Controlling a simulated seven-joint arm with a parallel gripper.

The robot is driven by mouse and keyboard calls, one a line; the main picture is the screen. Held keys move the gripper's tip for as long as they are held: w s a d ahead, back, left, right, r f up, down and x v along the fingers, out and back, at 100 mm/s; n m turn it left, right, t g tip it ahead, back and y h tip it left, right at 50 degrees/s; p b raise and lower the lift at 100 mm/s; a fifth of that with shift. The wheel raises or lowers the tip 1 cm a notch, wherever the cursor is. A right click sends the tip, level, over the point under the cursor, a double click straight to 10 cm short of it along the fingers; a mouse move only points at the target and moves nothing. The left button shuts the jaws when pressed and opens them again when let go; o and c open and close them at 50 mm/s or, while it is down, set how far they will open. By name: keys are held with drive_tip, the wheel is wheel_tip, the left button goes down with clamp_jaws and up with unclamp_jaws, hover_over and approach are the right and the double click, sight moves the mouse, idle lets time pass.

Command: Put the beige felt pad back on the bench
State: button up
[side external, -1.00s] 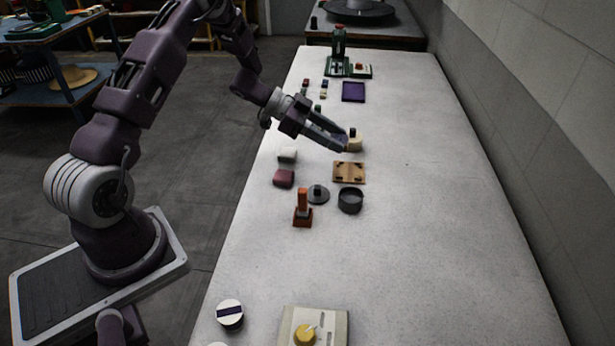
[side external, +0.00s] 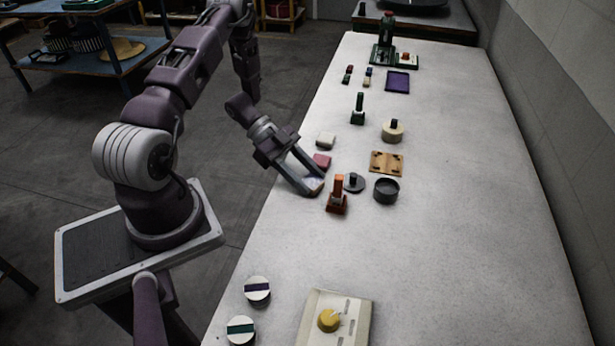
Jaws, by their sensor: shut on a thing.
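My gripper (side external: 307,182) is low over the left edge of the bench (side external: 470,230). It is shut on a small beige piece at its fingertips, which I take to be the beige felt pad (side external: 315,184); the fingers hide most of it. I cannot tell whether the pad touches the bench top.
An orange-handled stamp (side external: 338,195) stands close right of my gripper. Beyond it are a grey lidded disc (side external: 354,183), a dark round dish (side external: 386,190) and a wooden board (side external: 387,162). The bench between here and the yellow-dial box (side external: 336,318) is clear.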

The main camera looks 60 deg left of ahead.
drive_tip(key=o, duration=1.3)
drive_tip(key=shift+f, duration=0.15)
